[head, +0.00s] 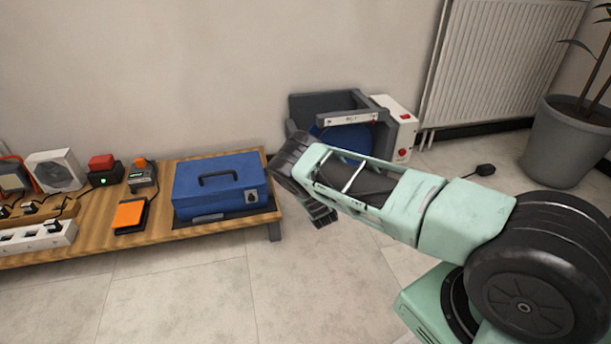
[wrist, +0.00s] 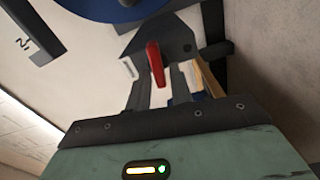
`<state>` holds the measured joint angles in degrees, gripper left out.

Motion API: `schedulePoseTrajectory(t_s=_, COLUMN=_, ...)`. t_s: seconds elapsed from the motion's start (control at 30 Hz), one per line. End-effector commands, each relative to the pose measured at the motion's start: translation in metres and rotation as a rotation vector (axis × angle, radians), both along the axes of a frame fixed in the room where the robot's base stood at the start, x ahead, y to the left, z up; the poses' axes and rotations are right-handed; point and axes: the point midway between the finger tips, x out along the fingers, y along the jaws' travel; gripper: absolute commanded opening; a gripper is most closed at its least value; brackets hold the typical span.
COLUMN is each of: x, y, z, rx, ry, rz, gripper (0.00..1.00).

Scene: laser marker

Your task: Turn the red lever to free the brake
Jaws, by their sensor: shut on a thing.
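The red lever (wrist: 155,63) sticks out from a dark grey bracket (wrist: 172,38) in the wrist view. My gripper (wrist: 160,88) is shut on the lever, with one finger on each side of it. The lever's outer end lies between the fingers. In the head view the lever is hidden behind my arm. The machine there has a grey frame (head: 317,103), a blue round part (head: 350,137) and a white control box (head: 398,128), and stands by the wall. The blue round part also shows at the top of the wrist view (wrist: 98,8).
A low wooden bench (head: 165,230) stands left of my arm, with a blue toolbox (head: 220,190) on its right end. An orange-topped pad (head: 130,215) and a power strip (head: 40,237) lie further left. A radiator (head: 505,60) and a potted plant (head: 567,140) are at right.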

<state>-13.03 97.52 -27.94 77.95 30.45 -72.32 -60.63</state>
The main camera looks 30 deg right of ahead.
Motion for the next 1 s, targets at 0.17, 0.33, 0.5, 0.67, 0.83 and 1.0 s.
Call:
schedulePoseTrajectory(t_s=0.17, x=-0.0021, y=-0.001, z=-0.0043, rx=-0.08, ry=0.029, rz=-0.003, gripper=0.0)
schedulePoseTrajectory(t_s=0.33, x=-0.002, y=-0.0013, z=-0.0043, rx=-0.122, ry=0.041, rz=-0.003, gripper=0.0)
schedulePoseTrajectory(t_s=0.5, x=-0.0021, y=-0.0013, z=-0.0042, rx=-0.14, ry=0.046, rz=-0.003, gripper=0.0)
schedulePoseTrajectory(t_s=0.67, x=-0.0022, y=-0.0015, z=-0.0041, rx=-0.142, ry=0.046, rz=-0.004, gripper=0.0)
schedulePoseTrajectory(t_s=0.83, x=-0.0024, y=-0.0017, z=-0.0042, rx=-0.141, ry=0.046, rz=-0.004, gripper=0.0)
schedulePoseTrajectory(t_s=1.0, x=-0.0017, y=-0.0013, z=-0.0037, rx=-0.14, ry=0.045, rz=-0.004, gripper=0.33)
